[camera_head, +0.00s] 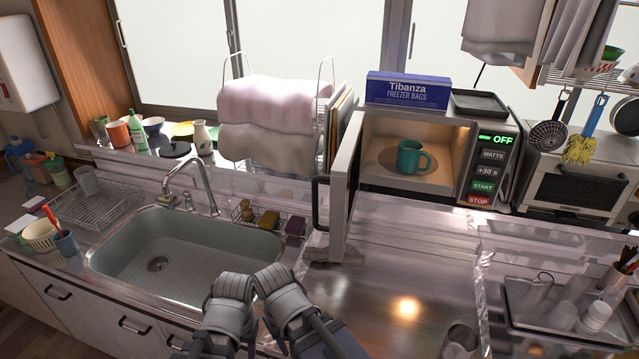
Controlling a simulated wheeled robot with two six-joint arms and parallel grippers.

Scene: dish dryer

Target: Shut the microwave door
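The microwave (515,150) stands on the ledge behind the counter, with a control panel that reads OFF on its right. Its door (345,190) is hinged at the left and stands wide open, swung out towards me, with a dark handle (320,203) on its left face. A green mug (410,158) sits inside on the round plate. My two arms come in at the bottom, and their grey ends (232,288) and (275,280) are close together in front of the sink, well short of the door. No fingers can be made out.
The sink (180,255) with its faucet (205,185) is left of the door. A freezer bag box (407,90) and dark tray lie on the microwave. The metal counter (400,270) before the microwave is mostly clear.

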